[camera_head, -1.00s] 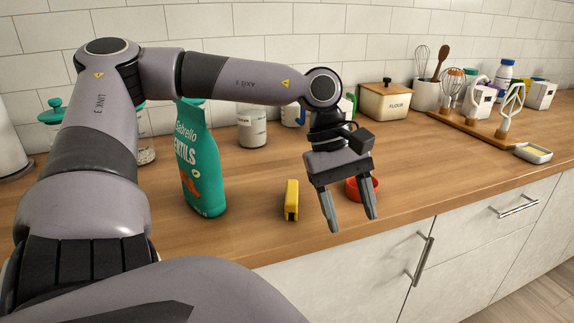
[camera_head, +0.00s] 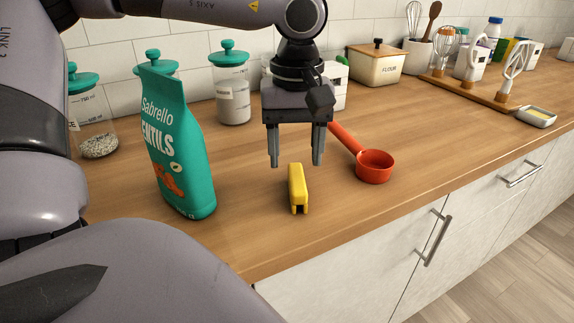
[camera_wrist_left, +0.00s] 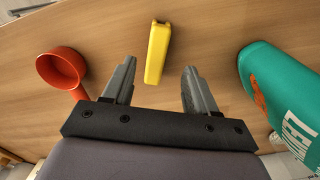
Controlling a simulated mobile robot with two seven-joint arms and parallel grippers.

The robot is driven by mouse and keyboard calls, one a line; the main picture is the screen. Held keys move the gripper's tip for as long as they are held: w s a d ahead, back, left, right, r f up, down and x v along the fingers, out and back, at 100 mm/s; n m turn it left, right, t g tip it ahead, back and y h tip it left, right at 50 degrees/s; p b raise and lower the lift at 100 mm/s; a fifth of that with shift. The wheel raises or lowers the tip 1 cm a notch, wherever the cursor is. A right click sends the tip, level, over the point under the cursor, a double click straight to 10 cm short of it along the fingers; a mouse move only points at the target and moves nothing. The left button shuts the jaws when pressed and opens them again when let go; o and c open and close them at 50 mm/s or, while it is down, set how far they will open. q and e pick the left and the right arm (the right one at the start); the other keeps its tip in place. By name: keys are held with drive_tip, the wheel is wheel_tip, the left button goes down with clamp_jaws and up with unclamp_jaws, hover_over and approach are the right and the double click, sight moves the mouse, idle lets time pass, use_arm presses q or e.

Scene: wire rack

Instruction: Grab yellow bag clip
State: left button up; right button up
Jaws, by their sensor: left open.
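The yellow bag clip (camera_head: 297,188) lies on the wooden counter between the teal lentils bag and the red measuring cup. My left gripper (camera_head: 295,163) is open and empty, pointing down, just behind and above the clip in the head view. In the left wrist view the clip (camera_wrist_left: 157,52) lies beyond the fingertips, roughly in line with the gap between the open fingers of the left gripper (camera_wrist_left: 158,72). The fingers appear apart from the clip. My right gripper does not show in any view.
The teal lentils bag (camera_head: 178,150) stands left of the clip. The red measuring cup (camera_head: 373,167) lies to the right, its handle reaching back near the gripper. The counter around the clip is clear.

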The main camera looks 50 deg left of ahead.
sight(299, 183)
use_arm(q)
drive_tip(key=f, duration=0.4)
drive_tip(key=d+f, duration=0.1)
drive_tip(key=f, duration=0.2)
drive_tip(key=shift+s, duration=0.15)
clamp_jaws()
drive_tip(key=shift+r, duration=0.2)
